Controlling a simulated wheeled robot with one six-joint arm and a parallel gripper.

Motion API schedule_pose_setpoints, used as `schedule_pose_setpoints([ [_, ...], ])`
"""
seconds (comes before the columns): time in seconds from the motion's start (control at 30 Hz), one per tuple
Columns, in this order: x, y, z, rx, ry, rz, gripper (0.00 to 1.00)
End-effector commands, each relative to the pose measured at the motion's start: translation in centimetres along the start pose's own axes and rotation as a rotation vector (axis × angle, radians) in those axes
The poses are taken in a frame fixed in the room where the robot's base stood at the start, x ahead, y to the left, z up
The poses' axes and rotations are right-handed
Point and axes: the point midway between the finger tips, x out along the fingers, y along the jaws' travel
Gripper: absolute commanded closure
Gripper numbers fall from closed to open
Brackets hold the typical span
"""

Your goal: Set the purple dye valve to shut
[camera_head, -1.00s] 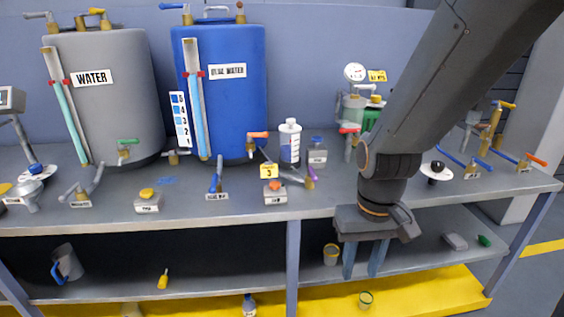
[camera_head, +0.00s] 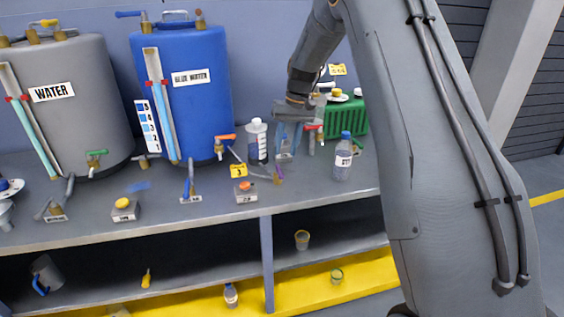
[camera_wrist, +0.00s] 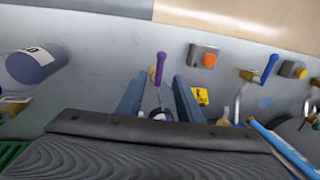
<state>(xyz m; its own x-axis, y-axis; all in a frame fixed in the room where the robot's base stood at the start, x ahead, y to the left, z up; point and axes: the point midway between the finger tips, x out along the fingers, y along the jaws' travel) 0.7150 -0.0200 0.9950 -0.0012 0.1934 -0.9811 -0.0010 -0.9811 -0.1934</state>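The purple dye valve (camera_head: 277,173) is a small lever at the bench's front edge, right of the orange-button box. In the wrist view its purple handle (camera_wrist: 159,68) stands upright in the picture, in line with the gap between my fingertips. My gripper (camera_head: 286,150) is behind the valve in the head view and points down. In the wrist view my gripper (camera_wrist: 159,78) is open, one finger on each side. I see no contact with the handle. The valve's mount is hard to make out.
A white bottle (camera_head: 257,141) stands left of my gripper and a clear blue-capped bottle (camera_head: 343,157) right of it. The orange-button box (camera_head: 245,192) and yellow tag (camera_head: 238,170) are close to the valve. The blue water tank (camera_head: 185,90) stands behind.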

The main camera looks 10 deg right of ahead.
Motion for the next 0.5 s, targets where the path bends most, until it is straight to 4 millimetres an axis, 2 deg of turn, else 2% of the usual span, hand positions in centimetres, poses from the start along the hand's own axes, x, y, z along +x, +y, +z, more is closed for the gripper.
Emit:
schedule_pose_setpoints([
  [0.17,1.5,0.0,-0.2,-0.001,-0.002,-0.003,0.67],
  [0.5,6.4,0.0,-0.2,-0.001,-0.001,-0.002,0.67],
])
